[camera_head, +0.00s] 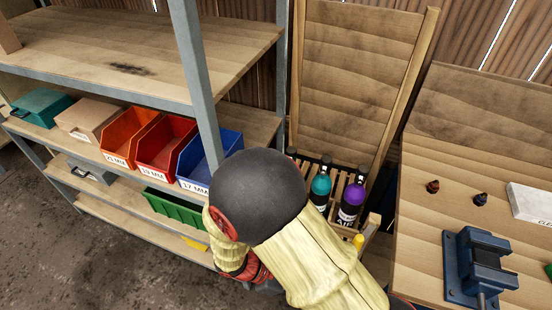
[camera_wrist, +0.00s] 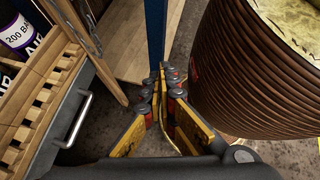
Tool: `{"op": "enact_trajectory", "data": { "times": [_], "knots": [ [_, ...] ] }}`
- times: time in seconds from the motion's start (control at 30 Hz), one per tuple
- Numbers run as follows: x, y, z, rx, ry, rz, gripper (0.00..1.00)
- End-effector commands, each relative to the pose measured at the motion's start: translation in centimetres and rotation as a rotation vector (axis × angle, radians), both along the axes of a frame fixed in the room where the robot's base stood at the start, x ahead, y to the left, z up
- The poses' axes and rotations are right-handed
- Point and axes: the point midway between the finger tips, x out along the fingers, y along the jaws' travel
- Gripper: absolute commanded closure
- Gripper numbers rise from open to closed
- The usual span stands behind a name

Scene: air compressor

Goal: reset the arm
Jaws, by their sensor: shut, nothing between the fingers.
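My gripper (camera_wrist: 168,72) shows in the wrist view with its yellow and black fingers converging at the tips. It is shut and empty, pointing down past a blue upright post (camera_wrist: 156,30) toward the floor. In the head view my arm, with its cream sleeve and dark round joint, crosses the lower middle and hides the gripper. The arm is bent in front of the shelf and the bottle rack.
A slatted wooden rack (camera_wrist: 32,110) holds a teal bottle (camera_head: 320,188) and a purple bottle (camera_head: 351,200), close beside my arm. A metal shelf with red (camera_head: 166,147) and blue (camera_head: 210,160) bins stands left. A workbench with a blue vise (camera_head: 480,268) stands right.

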Motion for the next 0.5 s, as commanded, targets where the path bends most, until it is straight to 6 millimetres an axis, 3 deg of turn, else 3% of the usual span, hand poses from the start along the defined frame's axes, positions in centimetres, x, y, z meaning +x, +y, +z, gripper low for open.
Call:
{"op": "enact_trajectory", "data": {
  "times": [0.03, 0.5],
  "knots": [
    [0.1, 0.2, 1.5, 0.058, -0.052, -0.086, 1.0],
    [0.6, 0.8, 13.9, 0.512, -0.455, -0.785, 1.0]
  ]
}}
